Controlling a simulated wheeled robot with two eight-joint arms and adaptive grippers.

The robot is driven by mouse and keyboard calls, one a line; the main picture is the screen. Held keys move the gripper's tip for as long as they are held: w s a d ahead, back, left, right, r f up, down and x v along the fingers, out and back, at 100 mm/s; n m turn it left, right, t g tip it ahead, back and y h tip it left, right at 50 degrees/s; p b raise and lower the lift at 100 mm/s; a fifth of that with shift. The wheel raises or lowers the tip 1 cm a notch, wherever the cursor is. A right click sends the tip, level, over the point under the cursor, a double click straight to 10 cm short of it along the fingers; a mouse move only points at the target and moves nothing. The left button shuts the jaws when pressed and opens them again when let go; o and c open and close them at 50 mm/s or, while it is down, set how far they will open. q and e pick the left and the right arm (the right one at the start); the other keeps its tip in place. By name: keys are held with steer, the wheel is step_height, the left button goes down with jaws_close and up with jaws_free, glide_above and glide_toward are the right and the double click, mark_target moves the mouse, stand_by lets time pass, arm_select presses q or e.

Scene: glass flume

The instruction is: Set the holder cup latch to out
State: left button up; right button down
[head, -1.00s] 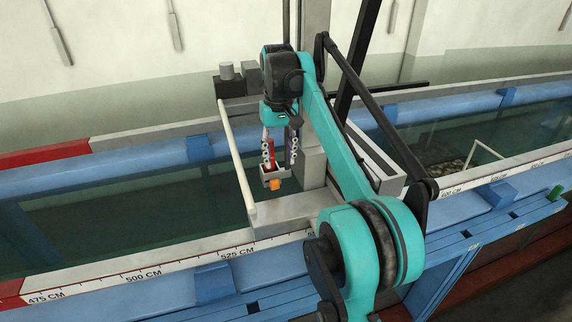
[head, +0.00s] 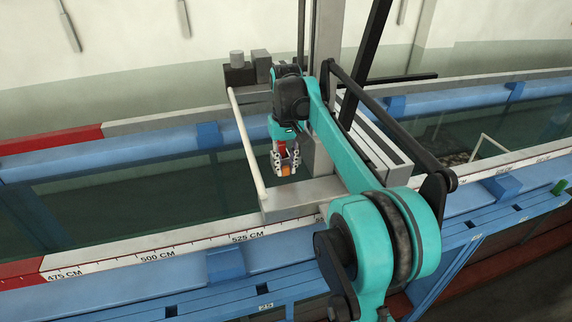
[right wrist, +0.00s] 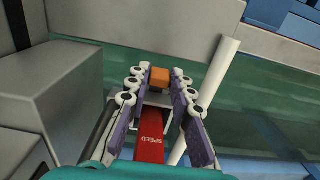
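The small orange block (head: 287,170), which looks like the latch, sits low on the holder beside the grey carriage post. It also shows in the right wrist view (right wrist: 160,78). A red part marked SPEED (right wrist: 150,136) stands nearer the wrist camera, with the pale holder cup (right wrist: 156,99) partly hidden behind it. My right gripper (head: 285,168) points down over the holder. Its fingers stand apart on both sides of the red part and the orange block, with no clear grip on either. Contact with the block cannot be made out. My left gripper is not in view.
A white rail (head: 246,143) runs close to the left of the gripper. The grey carriage beam (head: 300,196) lies just in front, and a grey post (head: 322,150) stands to the right. The glass flume with blue edges and a centimetre scale (head: 160,246) extends to both sides.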

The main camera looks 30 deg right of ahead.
steer(key=shift+s+a, duration=0.15)
steer(key=shift+s, duration=0.6)
steer(key=c, duration=1.3)
jaws_free()
step_height(320, 180, up, 12)
steer(key=shift+f, duration=0.1)
